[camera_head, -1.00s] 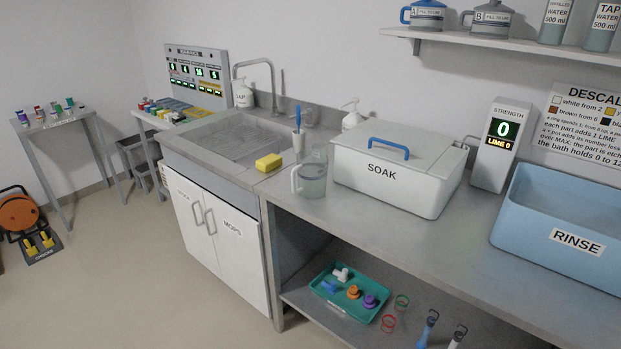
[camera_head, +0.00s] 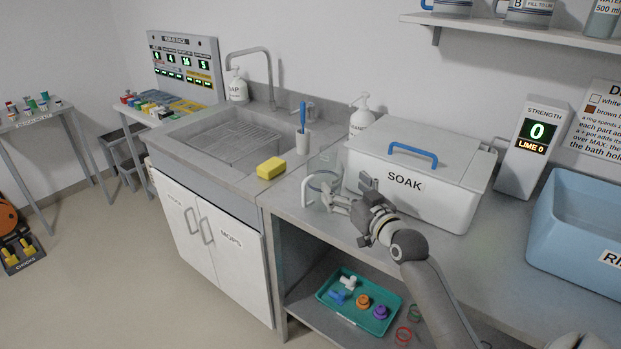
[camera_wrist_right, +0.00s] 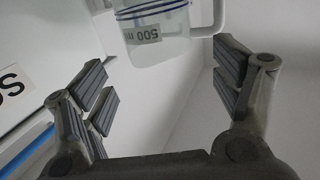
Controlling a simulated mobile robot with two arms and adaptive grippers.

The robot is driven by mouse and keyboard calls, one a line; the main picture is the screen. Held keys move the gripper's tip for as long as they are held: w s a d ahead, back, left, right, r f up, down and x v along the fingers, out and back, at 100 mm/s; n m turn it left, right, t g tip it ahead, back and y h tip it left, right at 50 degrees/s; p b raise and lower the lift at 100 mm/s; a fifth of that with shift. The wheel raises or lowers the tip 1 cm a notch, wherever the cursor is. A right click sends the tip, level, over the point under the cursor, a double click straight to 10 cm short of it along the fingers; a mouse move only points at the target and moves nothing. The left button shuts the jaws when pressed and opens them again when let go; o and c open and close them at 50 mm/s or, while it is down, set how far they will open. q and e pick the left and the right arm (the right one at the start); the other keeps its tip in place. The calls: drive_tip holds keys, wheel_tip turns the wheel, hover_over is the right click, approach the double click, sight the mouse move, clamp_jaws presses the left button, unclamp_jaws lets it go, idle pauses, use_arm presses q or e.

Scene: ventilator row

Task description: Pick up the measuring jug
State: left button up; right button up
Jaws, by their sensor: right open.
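The measuring jug (camera_head: 323,176) is clear with a white handle and stands on the counter between the yellow sponge and the SOAK bath. In the right wrist view the jug (camera_wrist_right: 165,50) shows its "500 ml" label, with its handle to the right. My right gripper (camera_head: 349,196) is in front of the jug and hides part of it. In the right wrist view the right gripper (camera_wrist_right: 170,90) is open, its fingers wide apart and empty, with the jug beyond them. I cannot tell from these views how far apart they are. My left gripper is not in view.
The white SOAK bath (camera_head: 420,185) with a blue lid handle stands close right of the jug. A yellow sponge (camera_head: 271,168) and a cup with a blue brush (camera_head: 302,142) are to the left, by the sink (camera_head: 235,140). A blue RINSE bath (camera_head: 545,235) is further right.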

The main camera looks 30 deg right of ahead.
sight(334, 172)
drive_tip(key=shift+w+d+r, duration=0.2)
drive_tip(key=shift+w+r, duration=0.1)
drive_tip(key=shift+w, duration=0.2)
drive_tip(key=shift+w+r, duration=0.15)
drive_tip(key=shift+w, duration=0.15)
drive_tip(key=w, duration=0.4)
drive_tip(key=shift+d+p, duration=0.15)
drive_tip(key=shift+p, duration=0.15)
drive_tip(key=w, duration=0.4)
drive_tip(key=shift+d+p, duration=0.1)
drive_tip(key=shift+p, duration=0.3)
drive_tip(key=shift+w, duration=0.5)
drive_tip(key=c, duration=0.8)
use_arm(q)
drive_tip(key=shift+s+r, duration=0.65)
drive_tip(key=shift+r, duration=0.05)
use_arm(e)
drive_tip(key=shift+c, duration=0.8)
